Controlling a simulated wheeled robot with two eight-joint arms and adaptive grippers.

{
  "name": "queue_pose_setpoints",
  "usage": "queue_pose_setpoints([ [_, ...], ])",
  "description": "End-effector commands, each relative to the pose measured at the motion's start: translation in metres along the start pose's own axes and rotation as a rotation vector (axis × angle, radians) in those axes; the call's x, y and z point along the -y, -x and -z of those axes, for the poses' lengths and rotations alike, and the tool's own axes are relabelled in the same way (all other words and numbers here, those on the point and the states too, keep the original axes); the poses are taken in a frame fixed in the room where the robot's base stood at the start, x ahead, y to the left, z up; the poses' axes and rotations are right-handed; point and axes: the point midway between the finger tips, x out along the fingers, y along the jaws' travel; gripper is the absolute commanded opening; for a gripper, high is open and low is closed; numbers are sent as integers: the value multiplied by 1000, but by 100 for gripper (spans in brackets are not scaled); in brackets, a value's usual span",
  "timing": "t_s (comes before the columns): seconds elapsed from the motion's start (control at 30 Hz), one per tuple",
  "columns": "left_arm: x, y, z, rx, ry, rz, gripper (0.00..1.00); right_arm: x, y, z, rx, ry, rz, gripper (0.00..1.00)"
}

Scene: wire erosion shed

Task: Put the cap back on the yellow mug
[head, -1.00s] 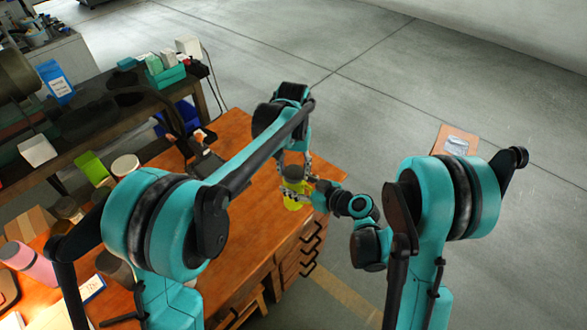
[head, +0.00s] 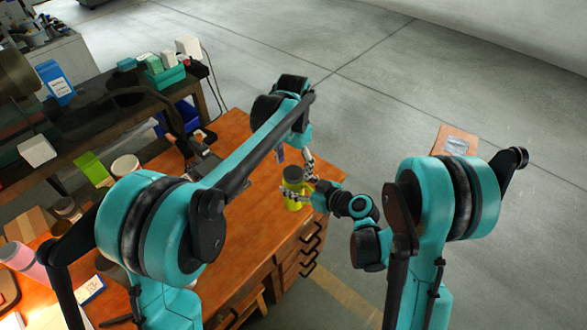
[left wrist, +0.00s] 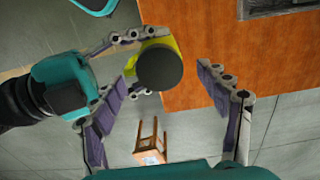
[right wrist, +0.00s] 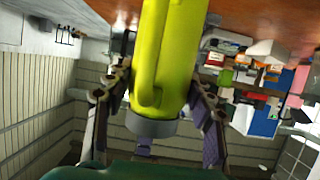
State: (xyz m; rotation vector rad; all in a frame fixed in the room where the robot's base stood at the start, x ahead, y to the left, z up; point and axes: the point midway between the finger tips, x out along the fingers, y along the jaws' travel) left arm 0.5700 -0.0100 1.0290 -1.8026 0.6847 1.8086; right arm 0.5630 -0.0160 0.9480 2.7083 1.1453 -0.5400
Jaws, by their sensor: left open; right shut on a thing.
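The yellow mug (head: 293,198) is upright above the orange workbench, near its right edge. My right gripper (right wrist: 162,92) is shut around the mug's body from the side. The grey cap (head: 293,174) sits on the mug's top; it shows as a dark disc in the left wrist view (left wrist: 160,68) and at the mug's end in the right wrist view (right wrist: 152,126). It looks level, but I cannot tell how firmly it sits. My left gripper (left wrist: 165,95) is open and empty above the cap, with its fingers spread apart from it.
The wooden workbench (head: 235,130) is mostly clear around the mug. Pots, a pink bottle (head: 22,258) and a white tub (head: 125,167) stand on its left part. A dark bench (head: 110,125) with boxes is behind. A small stool (head: 457,140) stands on the floor at right.

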Motion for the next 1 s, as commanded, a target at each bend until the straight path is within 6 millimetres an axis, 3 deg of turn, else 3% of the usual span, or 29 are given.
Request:
queue_pose_setpoints([
  [0.2,0,48,0,0,0,0,75,0,0,0,-1,0,0,0],
  [0.43,0,87,0,0,0,0,75,0,0,0,-1,0,0,0],
  [0.63,0,99,0,0,-1,0,75,0,0,0,-1,0,0,0],
  [1.0,0,99,0,0,-1,0,75,0,0,0,-1,0,0,0],
])
